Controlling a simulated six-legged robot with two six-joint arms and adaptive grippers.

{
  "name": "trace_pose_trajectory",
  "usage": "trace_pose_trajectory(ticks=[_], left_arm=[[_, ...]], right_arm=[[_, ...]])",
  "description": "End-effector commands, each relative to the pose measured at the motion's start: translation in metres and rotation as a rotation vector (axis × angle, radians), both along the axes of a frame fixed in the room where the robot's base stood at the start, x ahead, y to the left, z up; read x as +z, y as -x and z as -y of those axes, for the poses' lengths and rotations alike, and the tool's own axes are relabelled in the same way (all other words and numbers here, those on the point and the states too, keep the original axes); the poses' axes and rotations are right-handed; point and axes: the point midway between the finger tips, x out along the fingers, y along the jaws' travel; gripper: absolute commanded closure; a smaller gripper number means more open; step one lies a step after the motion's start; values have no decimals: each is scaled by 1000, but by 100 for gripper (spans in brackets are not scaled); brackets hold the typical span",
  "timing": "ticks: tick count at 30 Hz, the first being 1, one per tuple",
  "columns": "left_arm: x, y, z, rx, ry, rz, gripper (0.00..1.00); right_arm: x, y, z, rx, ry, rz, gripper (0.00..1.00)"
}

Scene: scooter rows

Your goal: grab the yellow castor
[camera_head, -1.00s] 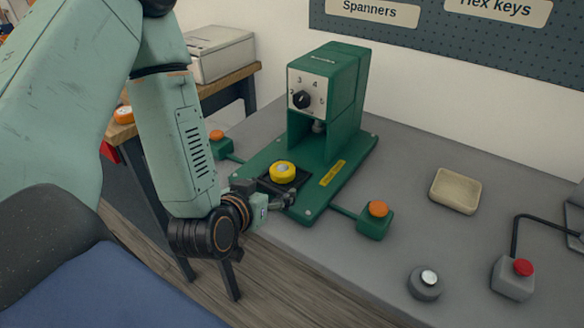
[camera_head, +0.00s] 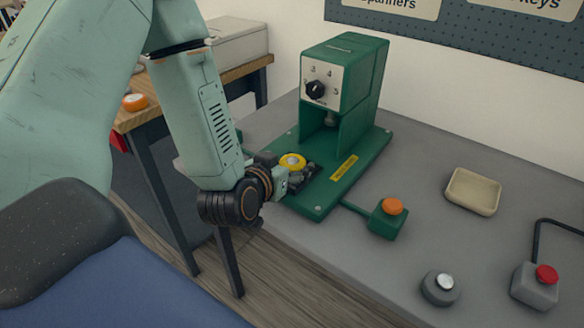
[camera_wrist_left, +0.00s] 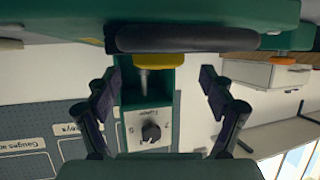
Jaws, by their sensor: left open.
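The yellow castor (camera_head: 292,161) sits on the green press base (camera_head: 318,202), below and in front of the press head. My left gripper (camera_head: 302,177) is open, low at the front edge of the base, right beside the castor. In the left wrist view, which is upside down, the open fingers of my left gripper (camera_wrist_left: 160,88) stand wide apart. The yellow castor (camera_wrist_left: 158,65) shows between and just beyond them, partly hidden behind a dark plate (camera_wrist_left: 185,39). I cannot tell whether the fingers reach around it. My right gripper is not in view.
The green press (camera_head: 345,80) stands behind the castor. An orange button box (camera_head: 388,219), a cream tray (camera_head: 473,191), a grey knob (camera_head: 441,287) and a red button box (camera_head: 535,287) are to the right. A wooden bench (camera_head: 205,92) is at the left.

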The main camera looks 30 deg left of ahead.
Motion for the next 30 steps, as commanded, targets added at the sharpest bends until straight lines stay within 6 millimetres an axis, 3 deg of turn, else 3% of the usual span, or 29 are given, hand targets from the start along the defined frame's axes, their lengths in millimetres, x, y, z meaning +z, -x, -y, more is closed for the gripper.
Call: trace_pose_trajectory(ticks=[6, 14, 30], left_arm=[[-11, -24, -3, -2, -1, -1, 18], [-11, -26, -3, -1, 1, -2, 18], [-11, -26, -3, -1, 1, -2, 63]], right_arm=[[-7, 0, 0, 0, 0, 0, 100], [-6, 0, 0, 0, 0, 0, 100], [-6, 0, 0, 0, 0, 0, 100]])
